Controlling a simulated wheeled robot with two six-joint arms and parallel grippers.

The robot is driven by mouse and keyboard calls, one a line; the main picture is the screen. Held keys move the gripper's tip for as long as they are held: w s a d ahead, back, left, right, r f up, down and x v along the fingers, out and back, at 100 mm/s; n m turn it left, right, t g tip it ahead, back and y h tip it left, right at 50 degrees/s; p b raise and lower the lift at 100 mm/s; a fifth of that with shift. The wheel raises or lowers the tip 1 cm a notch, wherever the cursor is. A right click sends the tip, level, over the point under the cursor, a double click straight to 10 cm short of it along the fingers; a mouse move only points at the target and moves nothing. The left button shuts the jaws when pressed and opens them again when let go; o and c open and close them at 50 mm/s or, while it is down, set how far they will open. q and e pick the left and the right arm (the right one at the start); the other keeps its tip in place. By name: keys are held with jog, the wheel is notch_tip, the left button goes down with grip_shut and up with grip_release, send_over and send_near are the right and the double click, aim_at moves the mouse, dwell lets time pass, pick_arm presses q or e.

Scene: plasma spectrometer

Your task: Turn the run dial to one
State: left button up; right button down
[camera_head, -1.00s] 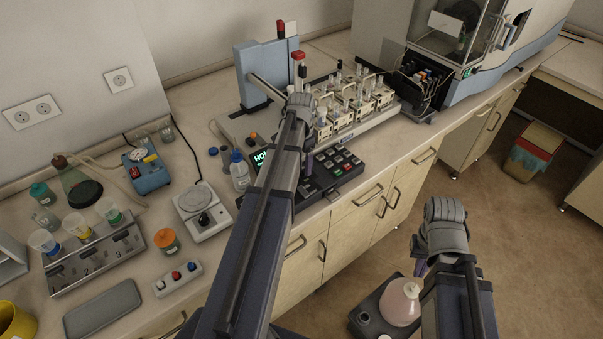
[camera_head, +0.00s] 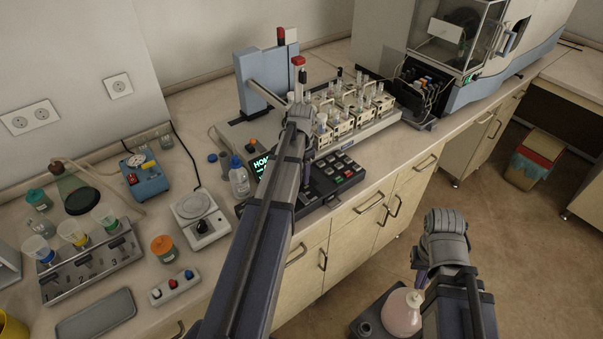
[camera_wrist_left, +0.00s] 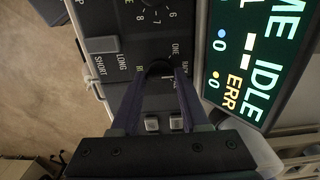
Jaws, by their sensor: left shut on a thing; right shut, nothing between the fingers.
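The run dial (camera_wrist_left: 158,70) is a dark round knob on the grey control panel, with the label ONE and another partly hidden label beside it. My left gripper (camera_wrist_left: 156,80) is shut on the dial, one finger on each side, and covers part of it. In the head view the left gripper (camera_head: 306,172) reaches down onto the dark control panel (camera_head: 322,192), and the dial is hidden there. A lit display (camera_wrist_left: 248,60) beside the dial reads IDLE and ERR. My right gripper (camera_head: 421,279) is shut and empty, away from the bench.
A numbered dial (camera_wrist_left: 152,5) and a LONG/SHORT switch (camera_wrist_left: 101,45) sit near the run dial. A pink bottle (camera_head: 402,312) is below my right gripper.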

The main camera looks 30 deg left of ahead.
pick_arm(q)
grip_shut()
jog(key=shift+n, duration=0.3)
jog(key=n, duration=0.4)
jog(key=shift+n, duration=0.3)
jog(key=n, duration=0.4)
jog(key=shift+n, duration=0.4)
jog(key=o, duration=0.9)
grip_release()
